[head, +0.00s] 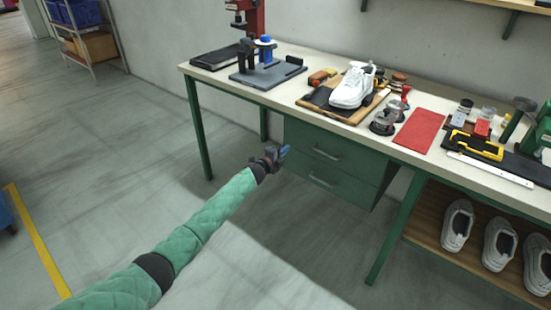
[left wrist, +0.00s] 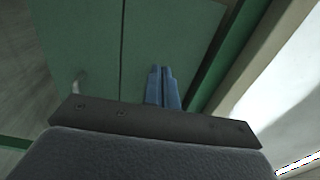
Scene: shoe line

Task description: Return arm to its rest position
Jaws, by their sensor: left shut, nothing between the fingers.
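My left arm, in a green quilted sleeve, comes in from the lower left in the head view. My left gripper (head: 284,152) is shut and empty, in front of the bench's green drawers (head: 328,160) and below the tabletop. In the left wrist view the blue fingers (left wrist: 162,88) lie together with nothing between them, against the green drawer fronts (left wrist: 85,35). My right gripper is not in view.
The workbench (head: 225,83) holds a white shoe (head: 352,87) on a board, a red mat (head: 420,130), jars and tools. Several white shoes stand on the lower shelf (head: 430,222). A wire rack (head: 88,45) stands at the back left.

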